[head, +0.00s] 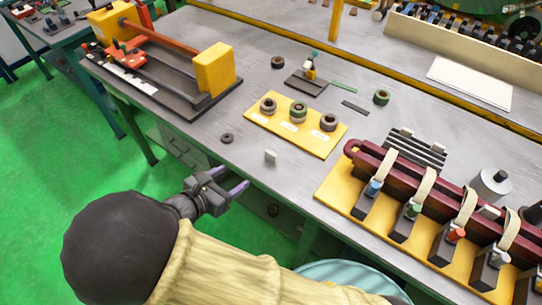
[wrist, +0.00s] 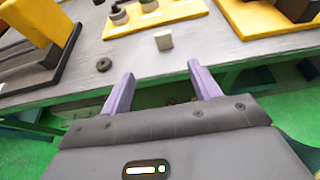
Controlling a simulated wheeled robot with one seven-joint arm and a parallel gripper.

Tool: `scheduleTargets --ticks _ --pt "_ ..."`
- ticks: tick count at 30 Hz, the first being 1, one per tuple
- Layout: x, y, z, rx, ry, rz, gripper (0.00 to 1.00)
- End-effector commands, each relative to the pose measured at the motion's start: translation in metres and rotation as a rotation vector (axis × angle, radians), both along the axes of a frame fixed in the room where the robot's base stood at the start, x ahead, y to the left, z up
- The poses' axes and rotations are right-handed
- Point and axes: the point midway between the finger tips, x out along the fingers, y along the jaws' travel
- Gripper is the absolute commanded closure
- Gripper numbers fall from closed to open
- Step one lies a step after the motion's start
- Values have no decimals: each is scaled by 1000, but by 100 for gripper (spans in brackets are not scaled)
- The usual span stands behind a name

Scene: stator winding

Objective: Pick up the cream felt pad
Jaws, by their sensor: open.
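The cream felt pad (head: 270,157) is a small pale block on the grey table, near its front edge, just in front of the yellow board. It also shows in the wrist view (wrist: 164,42), beyond the fingertips and between their lines. My gripper (head: 238,190) has purple fingers and is at the table's front edge, to the left of and nearer than the pad, not touching it. In the wrist view my gripper (wrist: 161,75) has its fingers spread wide with nothing between them.
A dark ring (head: 227,138) lies left of the pad. The yellow board (head: 318,148) with several ring-shaped parts is behind it. A winding fixture (head: 212,75) stands at the back left, and a yellow-based rack (head: 345,205) is at the right. Bare table (head: 215,160) surrounds the pad.

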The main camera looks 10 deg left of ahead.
Motion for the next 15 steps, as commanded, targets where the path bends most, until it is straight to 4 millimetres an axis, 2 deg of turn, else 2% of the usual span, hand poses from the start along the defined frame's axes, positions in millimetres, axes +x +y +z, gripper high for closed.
scheduleTargets --ticks 15 --pt "77 -34 -34 -2 1 -3 38"
